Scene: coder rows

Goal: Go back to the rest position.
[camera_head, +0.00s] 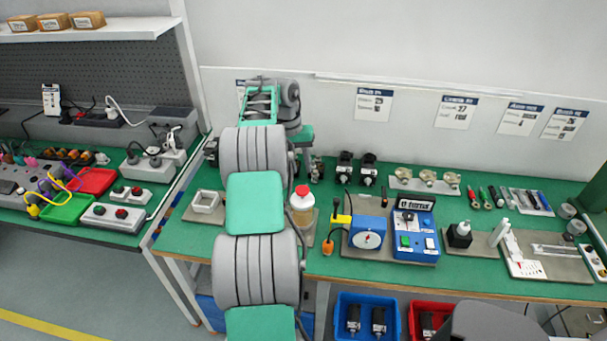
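My arm, with grey joints and green covers, rises through the middle of the head camera view and reaches over the green workbench (330,268). Its far end is near the back edge of the bench, by the white wall. My gripper's fingers are hidden behind the arm's own links, so I cannot see whether they are open or shut, or whether they hold anything.
Close to the right of my arm stands a bottle with a red cap (302,206). Further right are a blue dial device (367,234) and a blue control box (412,234). A second bench (125,240) lies left. Blue bin (365,312) and red bin (428,318) are below.

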